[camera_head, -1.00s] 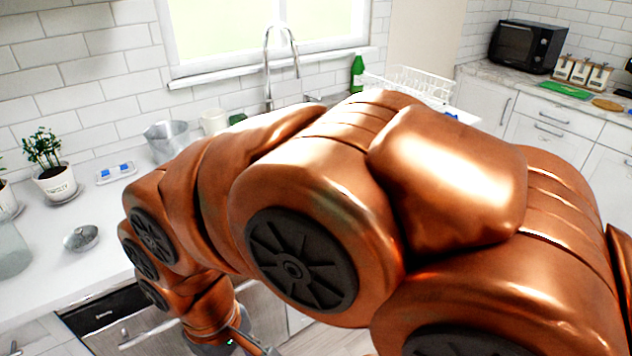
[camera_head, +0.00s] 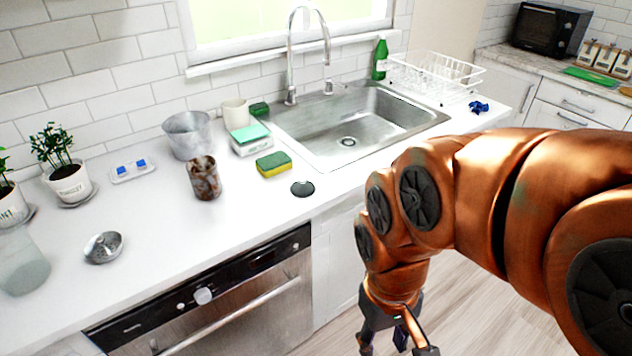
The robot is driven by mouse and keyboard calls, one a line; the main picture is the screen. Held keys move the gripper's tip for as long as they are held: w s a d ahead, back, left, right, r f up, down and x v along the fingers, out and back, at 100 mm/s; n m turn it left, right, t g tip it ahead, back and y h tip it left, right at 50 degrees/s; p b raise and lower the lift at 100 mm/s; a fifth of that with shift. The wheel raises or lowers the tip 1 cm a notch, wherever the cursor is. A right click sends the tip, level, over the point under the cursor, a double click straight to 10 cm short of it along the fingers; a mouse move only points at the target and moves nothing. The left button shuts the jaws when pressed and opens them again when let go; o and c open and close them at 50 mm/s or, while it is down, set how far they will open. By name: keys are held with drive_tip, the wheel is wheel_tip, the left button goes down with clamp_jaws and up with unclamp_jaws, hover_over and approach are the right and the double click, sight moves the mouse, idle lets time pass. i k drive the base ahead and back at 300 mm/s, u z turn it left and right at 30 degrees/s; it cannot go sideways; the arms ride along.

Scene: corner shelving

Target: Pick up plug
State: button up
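A small dark round disc, which looks like the plug (camera_head: 302,188), lies flat on the white counter near its front edge, just left of the sink. My gripper (camera_head: 398,343) points down in front of the counter, over the wooden floor, below and to the right of the plug. It is apart from the plug. Its dark fingers are spread with nothing seen between them, and the picture's bottom edge partly cuts them off.
A yellow-green sponge (camera_head: 273,164) and a rusty cup (camera_head: 204,178) stand left of the plug. The sink (camera_head: 348,128) with a tall tap (camera_head: 290,60) is behind it. A metal strainer-like piece (camera_head: 103,247) lies far left.

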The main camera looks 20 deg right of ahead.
sight(303, 188)
drive_tip(key=u, duration=0.45)
drive_tip(key=k, duration=1.1)
drive_tip(key=u, duration=1.35)
drive_tip(key=i, duration=0.9)
drive_tip(key=z, duration=0.7)
drive_tip(key=i, duration=0.5)
drive_tip(key=z, duration=0.45)
